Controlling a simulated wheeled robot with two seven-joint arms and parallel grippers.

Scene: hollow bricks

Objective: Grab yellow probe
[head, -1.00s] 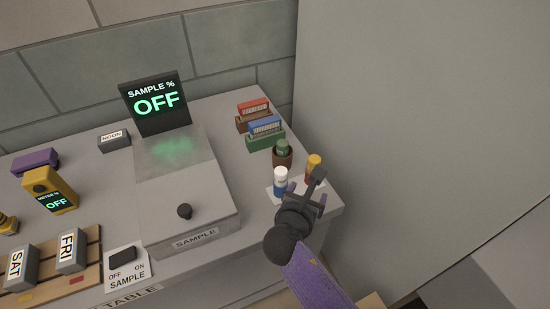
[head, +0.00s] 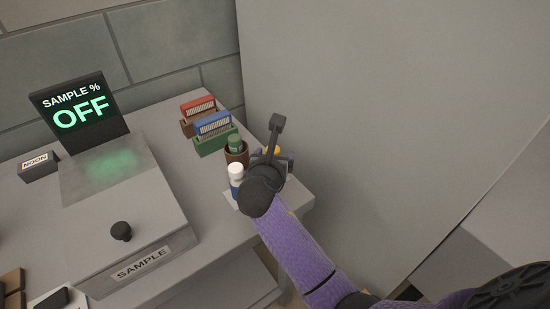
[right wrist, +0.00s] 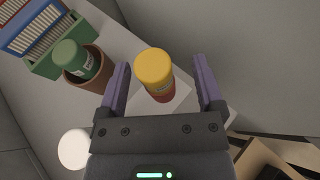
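The yellow probe (right wrist: 155,70) is an upright cylinder with a yellow cap and a red lower part, standing on a pale square pad (right wrist: 176,101). In the head view only a bit of its yellow top (head: 273,151) shows past my gripper. My right gripper (head: 277,158) is at the table's right end, around the probe. In the right wrist view its two purple fingers are apart, one on each side of the probe, with gaps visible on both sides. My left gripper is not in view.
A white-capped blue bottle (head: 236,180) stands close left of the gripper. A green-capped bottle sits in a brown cup (head: 236,156) just behind. Red and blue slide racks (head: 213,124) stand farther back. A grey wall (head: 380,120) rises at the right. The sample machine (head: 130,225) is left.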

